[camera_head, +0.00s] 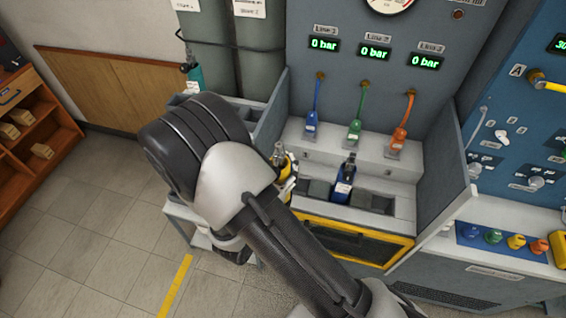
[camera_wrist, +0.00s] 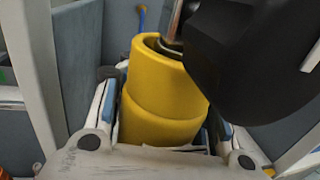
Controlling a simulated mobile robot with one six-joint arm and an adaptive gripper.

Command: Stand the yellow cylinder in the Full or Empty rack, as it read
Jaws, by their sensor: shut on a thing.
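The yellow cylinder (camera_head: 285,170) is in my gripper, beside the left end of the test bench. Its metal valve top shows, and my arm hides much of the rest. In the wrist view the yellow cylinder (camera_wrist: 163,100) fills the middle, between the two fingers of my gripper (camera_wrist: 166,130), which is shut on it. A large black shape covers its upper right side; I cannot tell what it is. A grey rack (camera_head: 268,112) stands left of the bench, partly behind my arm. I cannot read any Full or Empty label.
A blue cylinder (camera_head: 344,187) stands in the bench's middle slot, with dark slots either side. Blue, green and orange hoses (camera_head: 399,125) hang behind it. Three displays (camera_head: 374,52) read 0 bar. A teal cylinder (camera_head: 194,77) stands at the far left. Grey side panels (camera_head: 445,160) flank the bench.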

